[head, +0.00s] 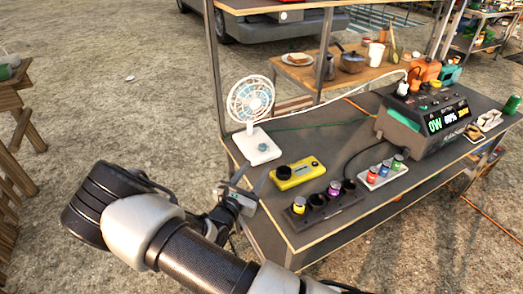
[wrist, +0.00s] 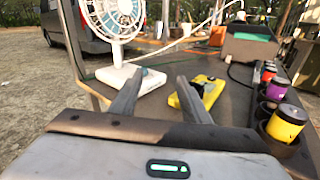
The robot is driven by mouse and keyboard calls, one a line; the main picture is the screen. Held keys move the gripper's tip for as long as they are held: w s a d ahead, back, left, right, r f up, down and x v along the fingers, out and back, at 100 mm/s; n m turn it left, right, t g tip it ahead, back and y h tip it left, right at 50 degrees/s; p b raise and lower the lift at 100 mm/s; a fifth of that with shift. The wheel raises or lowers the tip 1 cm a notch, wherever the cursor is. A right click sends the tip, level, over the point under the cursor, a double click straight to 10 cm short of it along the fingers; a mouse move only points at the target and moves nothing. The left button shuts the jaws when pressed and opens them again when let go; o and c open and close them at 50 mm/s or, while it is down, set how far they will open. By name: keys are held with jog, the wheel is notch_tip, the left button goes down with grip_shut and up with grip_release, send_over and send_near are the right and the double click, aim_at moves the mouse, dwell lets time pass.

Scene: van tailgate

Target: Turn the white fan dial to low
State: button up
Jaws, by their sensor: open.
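The white fan (head: 250,101) stands upright at the left end of the dark table, on a square white base. A small blue-grey dial (head: 262,147) sits on top of that base; which setting it points to is too small to read. The fan (wrist: 113,18) also shows in the wrist view, with its base (wrist: 125,78) beyond my fingers and the dial (wrist: 145,71) at the base's right side. My gripper (head: 248,180) is open and empty at the table's front left edge, nearer than the fan base and apart from it. In the wrist view my gripper (wrist: 160,88) has its two fingers spread.
A yellow box with a black knob (head: 299,172) lies right of the fan base. A dark rack (head: 325,212) with small jars and a white tray (head: 383,174) of jars lie farther right. A power station (head: 424,120) stands behind them. Table posts rise behind the fan.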

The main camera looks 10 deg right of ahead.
aim_at(261, 148)
jog(key=w+d+f+n+b, duration=0.1)
jog(key=w, duration=0.4)
jog(key=w+d+f+n+t+y+b, duration=0.1)
jog(key=w+d, duration=0.1)
jog(key=w, duration=0.4)
jog(key=w+d+f+y+b, duration=0.1)
jog(key=w+d, duration=0.1)
jog(key=w, duration=0.3)
jog(key=shift+w+d+n, duration=0.15)
jog(key=shift+d+n, duration=0.1)
jog(key=shift+n, duration=0.15)
jog(key=c, duration=1)
jog(key=shift+f, duration=0.1)
jog(key=shift+c, duration=0.2)
